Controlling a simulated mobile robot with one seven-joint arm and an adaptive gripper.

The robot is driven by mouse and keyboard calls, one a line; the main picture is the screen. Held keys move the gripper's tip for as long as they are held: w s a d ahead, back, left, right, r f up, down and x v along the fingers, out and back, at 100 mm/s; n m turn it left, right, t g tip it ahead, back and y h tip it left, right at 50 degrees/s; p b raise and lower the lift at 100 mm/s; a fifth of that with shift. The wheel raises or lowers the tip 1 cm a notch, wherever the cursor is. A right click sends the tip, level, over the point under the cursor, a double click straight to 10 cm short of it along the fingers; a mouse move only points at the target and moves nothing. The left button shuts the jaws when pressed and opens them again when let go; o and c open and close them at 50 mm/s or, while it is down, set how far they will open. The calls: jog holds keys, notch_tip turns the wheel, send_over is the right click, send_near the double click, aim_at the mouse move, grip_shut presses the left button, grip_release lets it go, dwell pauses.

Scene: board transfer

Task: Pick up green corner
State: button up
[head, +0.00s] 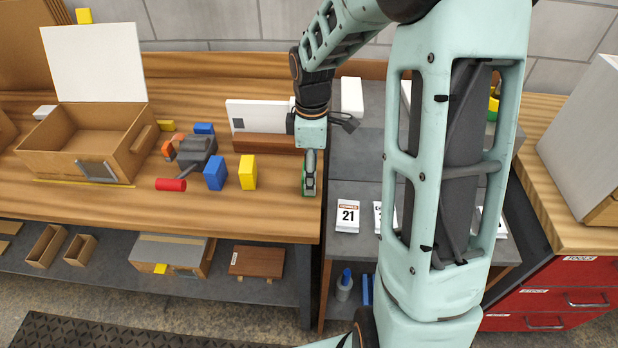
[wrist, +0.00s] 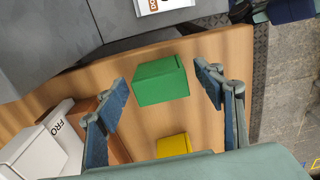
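The green corner block (wrist: 161,82) stands on the wooden bench top near its right edge, seen from above in the wrist view. In the wrist view my gripper (wrist: 164,93) is open. One finger is to the left of the block and the other to its right, with gaps on both sides. The fingers do not touch the block in that view. I cannot tell the exact height of the fingertips above the bench.
A yellow block (head: 248,172) and a blue block (head: 215,173) stand left of my gripper. A white box (head: 258,116) lies behind, by a brown wooden block (head: 265,144). A grey shelf with a calendar card (head: 347,216) is at right. An open wooden box (head: 70,150) is far left.

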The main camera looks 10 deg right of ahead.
jog(key=c, duration=0.9)
jog(key=shift+o, duration=0.2)
jog(key=shift+r, duration=0.1)
